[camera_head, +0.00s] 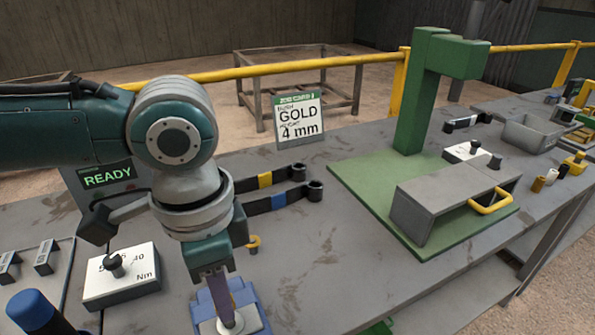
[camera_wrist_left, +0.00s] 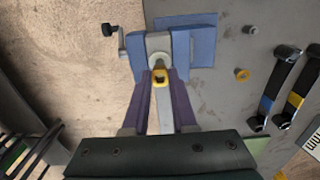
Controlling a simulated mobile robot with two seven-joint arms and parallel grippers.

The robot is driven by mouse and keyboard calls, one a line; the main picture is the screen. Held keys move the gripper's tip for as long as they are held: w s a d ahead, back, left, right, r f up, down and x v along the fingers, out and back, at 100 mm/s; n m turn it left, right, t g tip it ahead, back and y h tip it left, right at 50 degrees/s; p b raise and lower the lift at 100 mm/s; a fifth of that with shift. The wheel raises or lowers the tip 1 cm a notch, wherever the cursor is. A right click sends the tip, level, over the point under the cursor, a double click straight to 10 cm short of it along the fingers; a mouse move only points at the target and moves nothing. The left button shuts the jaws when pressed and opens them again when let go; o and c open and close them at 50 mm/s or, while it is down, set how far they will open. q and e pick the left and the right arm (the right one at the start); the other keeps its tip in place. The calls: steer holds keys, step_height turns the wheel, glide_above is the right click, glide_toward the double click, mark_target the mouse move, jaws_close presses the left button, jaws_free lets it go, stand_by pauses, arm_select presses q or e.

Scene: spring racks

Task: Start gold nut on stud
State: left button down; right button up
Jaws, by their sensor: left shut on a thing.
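My left gripper (camera_head: 219,292) points down over a blue fixture (camera_head: 257,303) at the bottom of the head view. In the left wrist view its two purple fingers (camera_wrist_left: 160,85) are shut on a small gold nut (camera_wrist_left: 160,77). The nut is beside a pale round part (camera_wrist_left: 158,60) in the blue fixture (camera_wrist_left: 180,58). A round pale end (camera_head: 231,322) shows just below the fingers in the head view. The stud itself is not clearly seen, so I cannot tell whether the nut touches it. My right gripper is not in view.
Dark straps with yellow (camera_head: 265,180) and blue (camera_head: 279,200) bands lie further back. A torque box marked Nm (camera_head: 122,280) is at left. A sign reads GOLD 4 mm (camera_head: 299,119). A green press (camera_head: 415,95) stands right.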

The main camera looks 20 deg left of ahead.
arm_select(q)
steer(key=shift+f, duration=0.55)
steer(key=shift+c, duration=0.8)
jaws_free()
step_height(320, 180, up, 7)
steer(key=p, duration=0.8)
steer(key=shift+r, duration=0.1)
stand_by(0.6)
